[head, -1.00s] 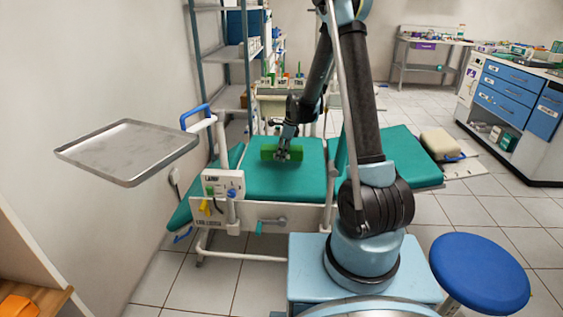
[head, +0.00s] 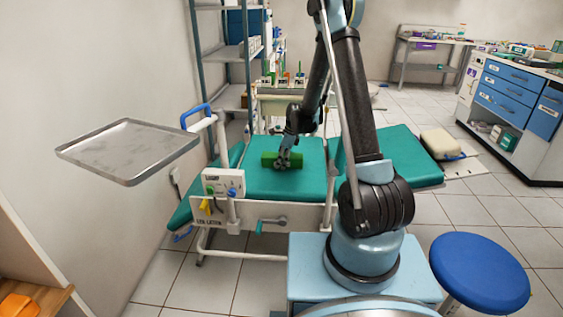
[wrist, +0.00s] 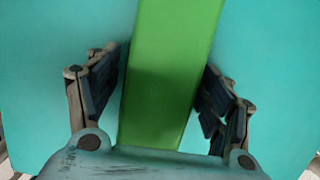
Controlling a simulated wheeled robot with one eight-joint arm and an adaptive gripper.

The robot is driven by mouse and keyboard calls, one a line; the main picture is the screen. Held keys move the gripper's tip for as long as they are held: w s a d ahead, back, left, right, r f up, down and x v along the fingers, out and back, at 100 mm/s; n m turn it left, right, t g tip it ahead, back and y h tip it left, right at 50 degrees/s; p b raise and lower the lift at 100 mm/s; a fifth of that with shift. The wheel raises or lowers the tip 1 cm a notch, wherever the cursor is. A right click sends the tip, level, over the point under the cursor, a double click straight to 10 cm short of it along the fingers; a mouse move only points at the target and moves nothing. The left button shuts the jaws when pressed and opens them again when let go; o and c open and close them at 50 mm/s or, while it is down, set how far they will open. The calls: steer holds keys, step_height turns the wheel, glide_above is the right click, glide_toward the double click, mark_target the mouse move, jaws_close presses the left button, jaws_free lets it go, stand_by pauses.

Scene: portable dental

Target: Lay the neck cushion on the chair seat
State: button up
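The neck cushion is a green block (head: 269,159) over the teal chair seat (head: 285,185), in the middle of the head view. My gripper (head: 284,163) is at the cushion, pointing down. In the wrist view the cushion (wrist: 170,70) runs between the two fingers (wrist: 168,85), with the teal seat surface (wrist: 50,60) on both sides. The far ends of the finger pads meet the cushion's sides, so the gripper looks shut on it. The cushion's underside is hidden, so I cannot tell whether it rests on the seat.
A metal tray (head: 130,148) on a bracket stands left of the chair. A control box (head: 223,183) sits on the chair's near side. A blue stool (head: 480,273) is at the lower right. A shelf rack (head: 225,80) and blue-drawer cabinet (head: 510,95) stand farther back.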

steer(key=shift+r, duration=0.1)
steer(key=v, duration=1.2)
stand_by(0.4)
steer(key=shift+s, duration=0.15)
